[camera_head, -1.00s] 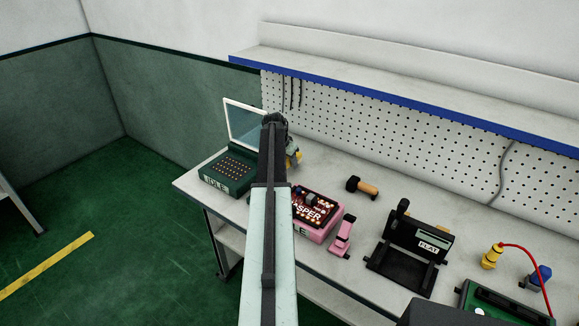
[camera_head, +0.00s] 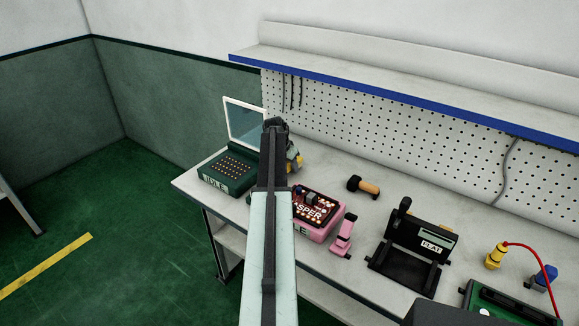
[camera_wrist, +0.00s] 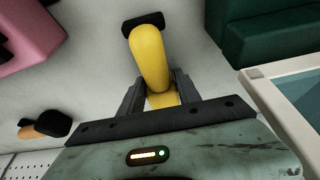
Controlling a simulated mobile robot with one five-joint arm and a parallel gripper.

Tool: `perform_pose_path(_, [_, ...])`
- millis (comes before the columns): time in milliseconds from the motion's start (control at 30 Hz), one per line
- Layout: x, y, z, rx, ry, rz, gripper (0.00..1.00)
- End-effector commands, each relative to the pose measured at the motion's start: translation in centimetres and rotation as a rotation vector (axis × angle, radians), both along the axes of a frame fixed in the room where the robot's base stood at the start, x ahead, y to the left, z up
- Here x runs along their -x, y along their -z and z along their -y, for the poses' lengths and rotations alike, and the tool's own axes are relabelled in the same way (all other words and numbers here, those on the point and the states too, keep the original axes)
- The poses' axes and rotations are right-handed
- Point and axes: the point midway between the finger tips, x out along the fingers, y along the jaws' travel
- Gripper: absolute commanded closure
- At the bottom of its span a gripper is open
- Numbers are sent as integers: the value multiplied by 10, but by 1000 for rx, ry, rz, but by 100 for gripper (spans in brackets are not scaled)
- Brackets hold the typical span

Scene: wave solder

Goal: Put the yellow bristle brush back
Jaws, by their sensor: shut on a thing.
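The yellow bristle brush (camera_wrist: 150,60) has a rounded yellow handle and a black head at its far end. In the wrist view my gripper (camera_wrist: 158,92) has its two dark fingers closed on the handle. In the head view my arm hides most of the gripper, and only a bit of yellow (camera_head: 298,161) shows at its right side, over the far left part of the bench. Whether the black head touches the bench top I cannot tell.
On the bench (camera_head: 375,210) stand a green box with a raised lid (camera_head: 230,172), a pink box (camera_head: 318,229), a small pink stand (camera_head: 343,236), an orange-handled black tool (camera_head: 364,187) and a black fixture (camera_head: 415,248). A pegboard (camera_head: 400,125) rises behind.

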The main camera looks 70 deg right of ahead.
Motion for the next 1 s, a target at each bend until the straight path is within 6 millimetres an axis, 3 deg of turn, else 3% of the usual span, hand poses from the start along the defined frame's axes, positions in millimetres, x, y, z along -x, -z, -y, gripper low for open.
perform_pose_path(300, [0, 6, 0, 0, 0, 0, 93])
perform_pose_path(333, [0, 5, 0, 0, 0, 0, 52])
perform_pose_path(400, [0, 5, 0, 0, 0, 0, 35])
perform_pose_path(767, [0, 2, -1, 0, 0, 0, 35])
perform_pose_path(1000, [-3, -30, -11, 0, 0, 0, 35])
